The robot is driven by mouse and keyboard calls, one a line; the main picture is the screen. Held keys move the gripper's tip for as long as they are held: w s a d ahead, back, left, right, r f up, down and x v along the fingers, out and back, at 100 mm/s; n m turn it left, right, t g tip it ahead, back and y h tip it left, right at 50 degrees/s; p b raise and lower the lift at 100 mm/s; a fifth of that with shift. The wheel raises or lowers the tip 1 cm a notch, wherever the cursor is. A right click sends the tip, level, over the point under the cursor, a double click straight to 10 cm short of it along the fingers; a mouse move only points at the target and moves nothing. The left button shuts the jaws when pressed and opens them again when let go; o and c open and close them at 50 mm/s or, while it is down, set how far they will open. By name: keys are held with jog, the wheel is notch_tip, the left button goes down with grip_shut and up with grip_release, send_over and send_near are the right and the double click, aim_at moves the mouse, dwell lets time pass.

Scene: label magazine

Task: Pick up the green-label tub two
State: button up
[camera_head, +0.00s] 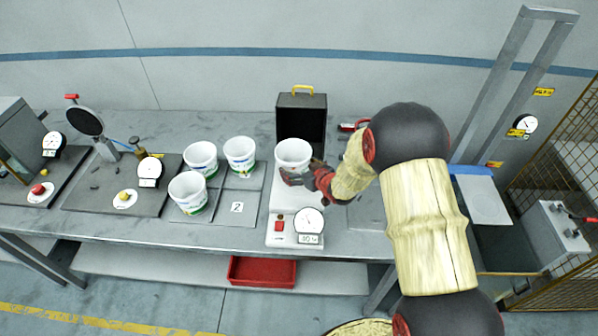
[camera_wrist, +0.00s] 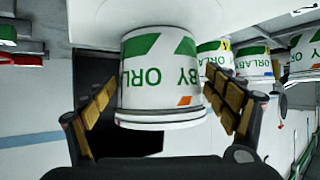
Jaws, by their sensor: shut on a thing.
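A white tub (camera_head: 293,154) with green label patches stands at the white bench scale (camera_head: 284,197), in front of an open black case. My gripper (camera_head: 306,175) is shut on this tub from its near right side.
Several similar white-and-green tubs (camera_head: 240,153) stand on a grey mat marked 2 (camera_head: 237,207), left of the scale. The black case (camera_head: 301,122) is close behind the held tub. Dial instruments (camera_head: 149,170) stand further left. A red bin (camera_head: 262,270) sits below the bench.

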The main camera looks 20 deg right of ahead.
jog(key=shift+c, duration=0.9)
